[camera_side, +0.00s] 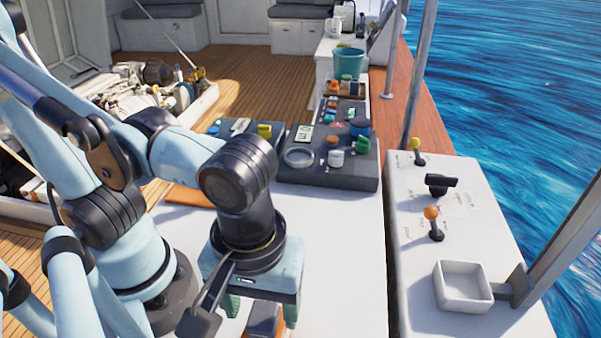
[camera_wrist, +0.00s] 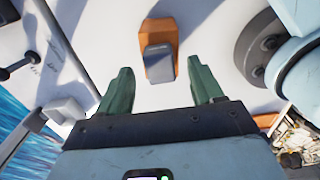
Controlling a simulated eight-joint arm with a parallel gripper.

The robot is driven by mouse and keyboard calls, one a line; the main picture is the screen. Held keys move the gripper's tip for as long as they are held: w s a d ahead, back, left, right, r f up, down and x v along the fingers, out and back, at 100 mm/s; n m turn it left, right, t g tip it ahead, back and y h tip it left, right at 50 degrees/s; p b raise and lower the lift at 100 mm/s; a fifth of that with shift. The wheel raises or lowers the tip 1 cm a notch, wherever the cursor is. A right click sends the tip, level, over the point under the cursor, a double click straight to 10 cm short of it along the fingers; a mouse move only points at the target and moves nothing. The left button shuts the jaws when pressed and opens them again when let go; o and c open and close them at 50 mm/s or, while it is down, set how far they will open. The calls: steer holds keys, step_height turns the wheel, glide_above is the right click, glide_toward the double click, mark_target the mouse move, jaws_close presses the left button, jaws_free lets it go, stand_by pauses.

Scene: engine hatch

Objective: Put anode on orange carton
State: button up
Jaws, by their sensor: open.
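A grey block, which looks like the anode (camera_wrist: 157,65), shows in the wrist view just beyond my fingertips. It overlaps an orange block (camera_wrist: 171,28), likely the orange carton; I cannot tell whether it rests on it or stands against it. My gripper (camera_wrist: 161,84) is open, its two green fingers apart with nothing between them. In the side view my gripper (camera_side: 262,308) points down over the white surface, and it hides most of the orange block below it.
A second orange piece (camera_side: 190,196) lies farther back, partly behind my arm. Dark trays with small parts (camera_side: 330,178) stand behind. At right, a white console (camera_side: 470,235) carries levers and a square white tray (camera_side: 463,287). The white surface (camera_side: 345,260) right of my gripper is clear.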

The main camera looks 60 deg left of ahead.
mark_target(262, 314)
step_height(262, 314, up, 10)
steer(key=w+a+f+m+t, duration=0.3)
steer(key=w+a+m, duration=0.1)
steer(key=w+a, duration=0.4)
steer(key=w+a+f+m+t, duration=0.4)
steer(key=w+a+m, duration=0.1)
steer(key=w+a, duration=0.4)
steer(key=shift+a, duration=1.05)
steer(key=shift+f, duration=0.1)
